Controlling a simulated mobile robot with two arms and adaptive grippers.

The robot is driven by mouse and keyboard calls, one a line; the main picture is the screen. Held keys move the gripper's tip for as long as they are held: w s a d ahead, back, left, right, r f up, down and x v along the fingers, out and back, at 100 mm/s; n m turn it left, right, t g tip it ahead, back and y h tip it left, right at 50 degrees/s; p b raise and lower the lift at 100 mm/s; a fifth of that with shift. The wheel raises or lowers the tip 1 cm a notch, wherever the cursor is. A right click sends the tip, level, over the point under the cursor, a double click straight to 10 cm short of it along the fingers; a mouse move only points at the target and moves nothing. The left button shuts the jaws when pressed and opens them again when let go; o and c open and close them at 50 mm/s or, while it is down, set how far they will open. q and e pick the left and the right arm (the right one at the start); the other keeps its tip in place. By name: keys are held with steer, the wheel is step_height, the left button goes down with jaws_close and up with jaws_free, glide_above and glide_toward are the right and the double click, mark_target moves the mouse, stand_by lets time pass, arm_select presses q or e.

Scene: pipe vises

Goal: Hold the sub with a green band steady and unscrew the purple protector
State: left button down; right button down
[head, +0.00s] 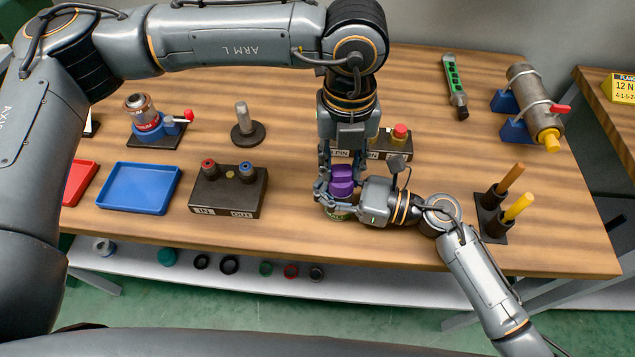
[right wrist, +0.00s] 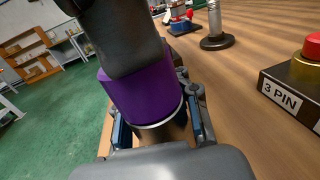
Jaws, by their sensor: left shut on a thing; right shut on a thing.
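The purple protector (head: 342,188) sits on top of the sub, which stands upright near the table's front edge. The sub's green band (head: 338,214) shows just below the right fingers. My left gripper (head: 340,172) comes down from above and is shut on the purple protector. My right gripper (head: 340,202) comes in from the right and is shut on the sub below the protector. In the right wrist view the protector (right wrist: 145,97) rises above a pale metal rim, with the dark sub body (right wrist: 168,134) between my right fingers. A dark part covers the protector's top there.
An IN/OUT block (head: 228,190) stands left of the sub, and a PIN block (head: 390,147) with a red knob behind it. A blue tray (head: 139,188) and red tray (head: 80,182) lie at left. Orange and yellow sticks (head: 510,178) stand in holders at right.

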arm_select(q)
steer(key=n, duration=0.4)
steer(key=shift+w+a+n, duration=0.15)
steer(key=shift+a+n, duration=0.05)
steer(key=shift+n, duration=0.2)
steer(key=n, duration=0.3)
steer(key=shift+n, duration=0.4)
steer(key=n, duration=0.4)
steer(key=shift+n, duration=0.3)
